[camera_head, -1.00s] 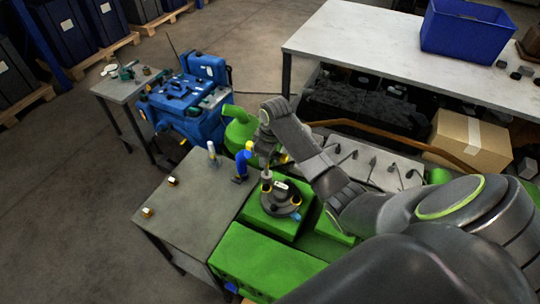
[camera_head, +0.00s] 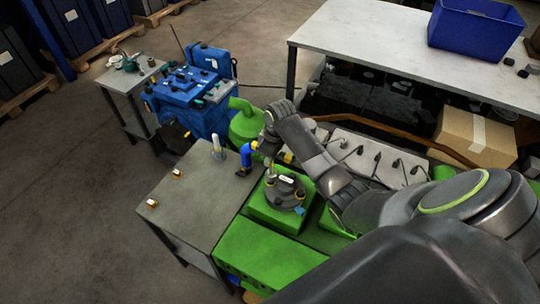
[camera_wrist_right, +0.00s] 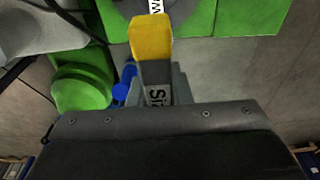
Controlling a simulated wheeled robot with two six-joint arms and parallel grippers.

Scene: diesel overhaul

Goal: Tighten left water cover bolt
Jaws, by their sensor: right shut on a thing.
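The water cover (camera_head: 286,194), a dark grey round part with a white label, sits on a green block of the engine. My right gripper (camera_head: 271,158) is over its far left side. It is shut on a tool with a yellow end (camera_wrist_right: 151,38) and a dark body lettered "Siz". In the right wrist view the cover's grey rim and label (camera_wrist_right: 156,6) show just beyond the yellow end. The left bolt and any contact between tool and bolt cannot be made out. My left gripper is not in view.
A grey table (camera_head: 195,205) holds two small brass-coloured pieces (camera_head: 152,203), a pale upright object (camera_head: 217,148) and a blue tool (camera_head: 246,160) at its right edge. A blue machine (camera_head: 192,95) stands behind. A white bench (camera_head: 390,48) with a blue bin (camera_head: 475,25) is at the back right.

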